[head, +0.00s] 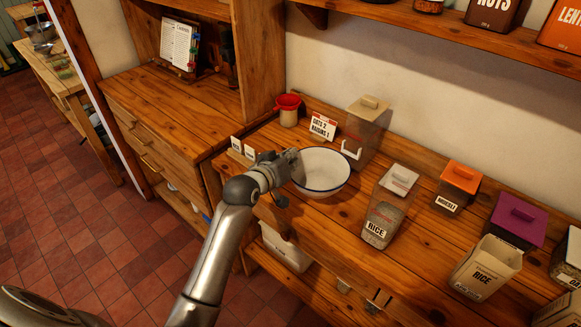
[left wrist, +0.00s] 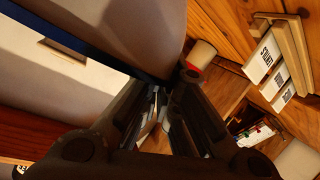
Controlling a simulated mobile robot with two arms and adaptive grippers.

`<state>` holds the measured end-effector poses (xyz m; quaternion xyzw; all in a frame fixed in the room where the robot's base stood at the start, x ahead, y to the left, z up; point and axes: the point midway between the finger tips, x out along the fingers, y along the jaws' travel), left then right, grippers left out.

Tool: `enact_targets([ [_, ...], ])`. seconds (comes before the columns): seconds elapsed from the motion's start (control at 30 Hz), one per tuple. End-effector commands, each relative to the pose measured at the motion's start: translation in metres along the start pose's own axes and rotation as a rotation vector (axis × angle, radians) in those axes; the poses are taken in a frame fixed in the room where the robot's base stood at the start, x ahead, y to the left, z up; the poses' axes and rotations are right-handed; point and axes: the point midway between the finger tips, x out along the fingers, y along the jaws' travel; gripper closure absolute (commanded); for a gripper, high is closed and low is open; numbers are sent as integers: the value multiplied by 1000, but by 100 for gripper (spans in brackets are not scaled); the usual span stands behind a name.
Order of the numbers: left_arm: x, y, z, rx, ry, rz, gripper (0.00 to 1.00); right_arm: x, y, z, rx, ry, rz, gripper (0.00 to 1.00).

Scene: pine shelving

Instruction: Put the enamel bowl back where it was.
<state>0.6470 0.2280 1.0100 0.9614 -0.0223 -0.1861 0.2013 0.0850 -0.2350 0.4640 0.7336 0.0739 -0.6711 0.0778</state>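The white enamel bowl (head: 322,175) with a dark blue rim is over the middle of the wooden counter, roughly level, between the clear canister and the counter's front edge. I cannot tell whether its base touches the wood. My left gripper (head: 291,167) is at the bowl's left rim. In the left wrist view the bowl's pale outer wall (left wrist: 120,32) and blue rim run in between the fingertips (left wrist: 165,88), which are closed on the rim. The gripper hides that part of the rim. My right gripper is not in view.
Behind the bowl stand a clear canister (head: 366,130), a sign (head: 323,126) and a red-topped pot (head: 288,110). To the right are a rice canister (head: 386,210), an orange-lidded one (head: 457,186) and an open rice container (head: 485,268). Small label cards (head: 242,149) stand left.

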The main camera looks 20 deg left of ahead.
Motion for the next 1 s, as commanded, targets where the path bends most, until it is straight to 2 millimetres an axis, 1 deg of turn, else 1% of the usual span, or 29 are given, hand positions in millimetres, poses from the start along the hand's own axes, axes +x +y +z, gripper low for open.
enact_targets([
  [0.1,11,-6,3,0,2,1,100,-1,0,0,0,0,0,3],
  [0.33,22,-14,9,0,1,0,100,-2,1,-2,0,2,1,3],
  [0.4,25,-18,18,-1,-3,-1,100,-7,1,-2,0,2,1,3],
  [0.5,30,-23,28,-1,-1,-1,100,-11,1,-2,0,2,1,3],
  [0.6,32,-25,34,-1,1,-1,100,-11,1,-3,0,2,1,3],
  [0.97,33,-27,38,0,2,0,100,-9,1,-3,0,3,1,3],
  [1.0,33,-27,38,1,0,-1,96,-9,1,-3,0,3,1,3],
])
